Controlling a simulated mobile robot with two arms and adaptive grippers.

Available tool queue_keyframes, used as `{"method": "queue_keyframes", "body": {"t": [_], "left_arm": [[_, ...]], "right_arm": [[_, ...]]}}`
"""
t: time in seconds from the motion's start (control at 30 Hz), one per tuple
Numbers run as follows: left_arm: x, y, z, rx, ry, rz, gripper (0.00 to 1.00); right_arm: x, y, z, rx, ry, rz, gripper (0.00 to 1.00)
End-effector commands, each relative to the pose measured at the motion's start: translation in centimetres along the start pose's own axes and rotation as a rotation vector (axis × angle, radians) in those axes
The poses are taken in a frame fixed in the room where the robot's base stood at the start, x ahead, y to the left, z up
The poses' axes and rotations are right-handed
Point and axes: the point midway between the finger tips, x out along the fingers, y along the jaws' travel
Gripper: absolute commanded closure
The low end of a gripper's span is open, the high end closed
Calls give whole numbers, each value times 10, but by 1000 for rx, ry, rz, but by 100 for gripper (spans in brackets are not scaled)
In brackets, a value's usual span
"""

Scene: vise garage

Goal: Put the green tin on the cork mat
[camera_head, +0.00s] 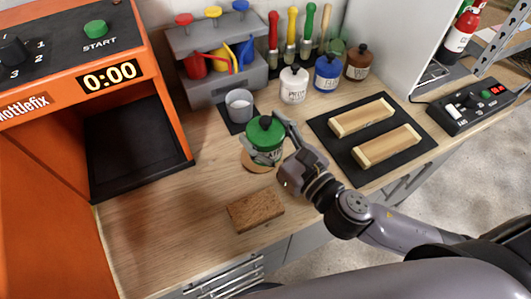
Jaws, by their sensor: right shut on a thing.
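The green tin (265,141), with a dark knob on its lid and a pale label, is upright near the middle of the bench. My right gripper (267,130) is shut on it from the right. A round tan disc, which looks like the cork mat (250,163), shows below the tin and is partly hidden by it. I cannot tell whether the tin rests on the mat or is held just above it. My left gripper is not in view.
A brown block (256,210) lies in front. A grey cup (239,106) stands behind left, an orange machine (170,80) farther left. White (294,85), blue (327,73) and brown (359,62) tins stand behind. A black mat (353,157) with two wooden bars lies right. The front-left bench is clear.

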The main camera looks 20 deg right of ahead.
Motion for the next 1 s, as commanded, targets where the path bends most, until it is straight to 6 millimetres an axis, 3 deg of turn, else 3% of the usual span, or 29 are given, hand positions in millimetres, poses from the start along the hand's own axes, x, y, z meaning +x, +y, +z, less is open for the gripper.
{"method": "queue_keyframes", "body": {"t": [0.17, 0.43, 0.87, 0.9, 1.0], "left_arm": [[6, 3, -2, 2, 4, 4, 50], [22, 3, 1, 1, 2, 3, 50], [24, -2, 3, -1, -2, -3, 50], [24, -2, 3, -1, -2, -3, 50], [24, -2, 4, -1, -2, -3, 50]], "right_arm": [[1, 0, -13, 0, -5, -1, 92], [0, 0, -51, -1, -4, -2, 92], [1, 0, -56, -2, -5, -1, 92], [0, 0, -58, -1, -1, -1, 39], [0, 0, -57, -1, -1, -1, 32]]}}
